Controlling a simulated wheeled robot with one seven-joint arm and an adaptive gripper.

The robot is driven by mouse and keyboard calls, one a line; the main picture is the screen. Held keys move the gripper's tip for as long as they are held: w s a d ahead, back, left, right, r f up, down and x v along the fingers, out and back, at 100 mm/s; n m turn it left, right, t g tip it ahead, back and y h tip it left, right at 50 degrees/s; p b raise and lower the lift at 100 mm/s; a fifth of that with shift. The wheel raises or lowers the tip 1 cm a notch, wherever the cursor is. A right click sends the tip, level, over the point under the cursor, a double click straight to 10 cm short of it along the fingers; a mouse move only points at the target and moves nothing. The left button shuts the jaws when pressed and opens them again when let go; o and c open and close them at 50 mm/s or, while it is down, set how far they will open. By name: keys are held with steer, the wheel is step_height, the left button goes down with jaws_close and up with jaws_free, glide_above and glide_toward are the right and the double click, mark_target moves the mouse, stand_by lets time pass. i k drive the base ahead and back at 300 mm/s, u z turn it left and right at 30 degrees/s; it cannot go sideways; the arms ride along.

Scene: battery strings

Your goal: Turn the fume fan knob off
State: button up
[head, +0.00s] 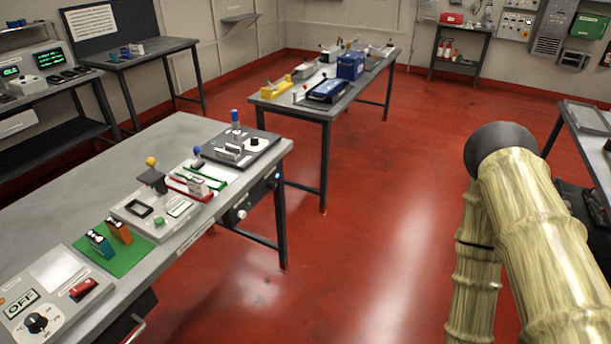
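No knob can be read here as labelled for the fume fan. A black round knob (37,322) with a white mark sits on a grey control box (62,290) at the near left corner of the left bench, below a plate reading OFF. A small pale round knob (241,214) shows on the bench's front side, near its right end; its label is too small to read. My arm (535,235) fills the right side, well away from both knobs. My gripper cannot be made out.
The left bench (180,130) holds several devices and a green mat (130,257). A second bench (335,112) stands behind, with a blue box (350,65). Wall panels (517,22) hang at the back right. Another table edge (592,150) is at right. Red floor (370,220) between is clear.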

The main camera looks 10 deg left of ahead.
mark_target(270, 185)
steer(key=u, duration=0.2)
steer(key=i, duration=0.85)
steer(key=u, duration=0.4)
